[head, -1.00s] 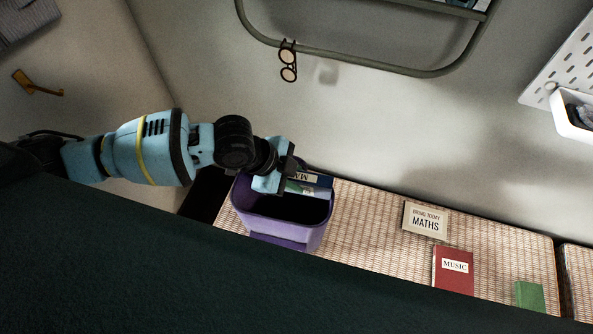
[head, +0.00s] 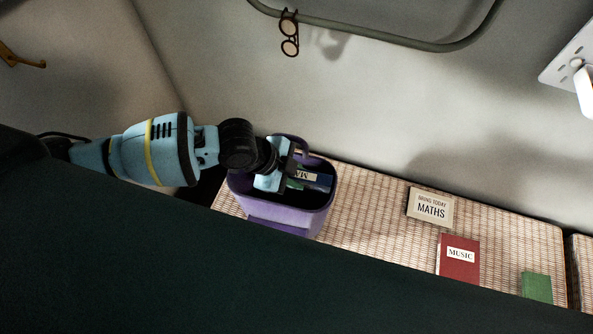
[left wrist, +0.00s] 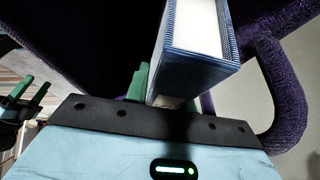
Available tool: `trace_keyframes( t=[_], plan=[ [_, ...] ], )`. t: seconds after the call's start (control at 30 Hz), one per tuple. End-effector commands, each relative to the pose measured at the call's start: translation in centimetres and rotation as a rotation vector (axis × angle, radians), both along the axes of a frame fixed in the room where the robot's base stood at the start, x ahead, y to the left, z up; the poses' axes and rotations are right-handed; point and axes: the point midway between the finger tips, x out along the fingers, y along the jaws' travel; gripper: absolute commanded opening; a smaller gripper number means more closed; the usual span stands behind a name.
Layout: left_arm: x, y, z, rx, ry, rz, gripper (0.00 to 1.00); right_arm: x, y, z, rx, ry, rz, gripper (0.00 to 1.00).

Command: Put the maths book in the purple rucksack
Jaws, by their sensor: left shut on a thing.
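The blue maths book (head: 322,183), with part of a white label showing, is at the mouth of the purple rucksack (head: 290,218), partly below its rim. My left gripper (head: 287,178) is shut on the book, over the rucksack's opening. In the left wrist view, the book's blue cover and white page edges (left wrist: 195,38) rise from between the fingers. The dark purple inside and a strap loop (left wrist: 290,85) surround it. The book's lower end is hidden. My right gripper (left wrist: 28,92) seems to show at the left edge of the left wrist view, fingers apart.
The rucksack stands at the left end of a woven bench (head: 370,215). Right of it are a "Bring today maths" card (head: 430,207), a red music book (head: 459,258) and a green book (head: 537,287).

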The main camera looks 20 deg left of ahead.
Motion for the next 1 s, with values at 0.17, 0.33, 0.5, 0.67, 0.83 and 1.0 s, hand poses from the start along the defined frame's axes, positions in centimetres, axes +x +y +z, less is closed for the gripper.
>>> trace_keyframes(
  t=[0.17,0.33,0.5,0.67,0.83,1.0],
  plan=[
    [0.1,-0.1,-0.1,-0.002,-0.002,0.000,0.00,0.1,0.0,-0.1,0.000,0.000,0.000,0.50],
    [0.1,0.0,-0.1,-0.002,-0.002,0.000,0.00,0.1,0.0,-0.1,0.000,0.000,0.000,0.50],
    [0.0,0.0,-0.1,-0.001,-0.001,-0.001,0.44,0.0,0.0,-0.2,-0.001,0.002,0.001,0.50],
    [0.0,0.0,-0.1,-0.001,-0.001,-0.001,0.50,-0.1,-0.1,-0.2,-0.002,0.003,0.002,0.50],
    [-0.1,0.1,-0.1,0.001,0.001,0.000,0.50,0.0,-0.1,-0.2,-0.002,0.003,0.002,0.50],
    [-0.4,0.9,1.2,0.002,-0.001,0.000,0.50,0.1,-0.1,0.0,-0.002,-0.002,0.002,0.50]
  ],
)
